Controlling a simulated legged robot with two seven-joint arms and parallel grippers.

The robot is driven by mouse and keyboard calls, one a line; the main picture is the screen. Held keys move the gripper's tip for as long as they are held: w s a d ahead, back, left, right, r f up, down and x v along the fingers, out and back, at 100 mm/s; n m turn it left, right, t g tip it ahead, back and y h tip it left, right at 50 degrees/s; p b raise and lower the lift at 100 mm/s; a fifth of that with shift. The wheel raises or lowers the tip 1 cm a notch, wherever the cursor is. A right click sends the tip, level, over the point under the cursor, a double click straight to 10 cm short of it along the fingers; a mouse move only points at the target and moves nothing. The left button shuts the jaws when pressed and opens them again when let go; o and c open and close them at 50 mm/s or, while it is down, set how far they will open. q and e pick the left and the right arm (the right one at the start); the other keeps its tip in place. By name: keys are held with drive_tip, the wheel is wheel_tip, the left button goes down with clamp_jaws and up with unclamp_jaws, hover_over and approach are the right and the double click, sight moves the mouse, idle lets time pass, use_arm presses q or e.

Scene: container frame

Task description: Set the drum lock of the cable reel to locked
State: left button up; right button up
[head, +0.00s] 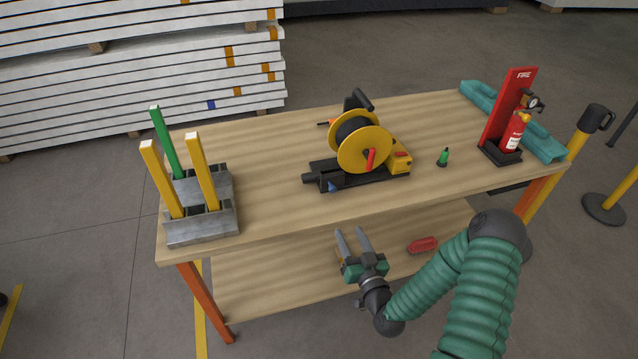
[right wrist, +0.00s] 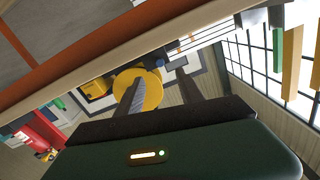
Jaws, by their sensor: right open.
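The cable reel stands on the tabletop near its middle in the head view, with a yellow drum (head: 378,146), a black base (head: 350,181) and a red handle (head: 370,159) on the drum's face. A yellow box with a red part (head: 401,156) sits at its right, and a small blue part (head: 333,186) at the base's front left. I cannot tell which part is the drum lock or its setting. My right gripper (head: 352,231) is open and empty, in front of the table's front edge, apart from the reel. The right wrist view shows the yellow drum (right wrist: 152,92) beyond its fingers. My left gripper is not in view.
A grey metal holder (head: 205,228) with yellow and green bars stands at the table's left. A red fire extinguisher stand (head: 508,110), a teal rail (head: 545,143) and a small green-topped piece (head: 443,157) are at the right. A red object (head: 423,245) lies on the lower shelf.

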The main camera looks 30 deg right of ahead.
approach(333, 192)
drive_tip(key=x, duration=0.9)
drive_tip(key=shift+w+d, duration=0.1)
drive_tip(key=shift+w, duration=0.1)
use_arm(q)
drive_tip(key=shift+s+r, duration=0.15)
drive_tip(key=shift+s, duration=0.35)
use_arm(e)
drive_tip(key=shift+c, duration=0.2)
drive_tip(key=shift+s, duration=0.1)
clamp_jaws()
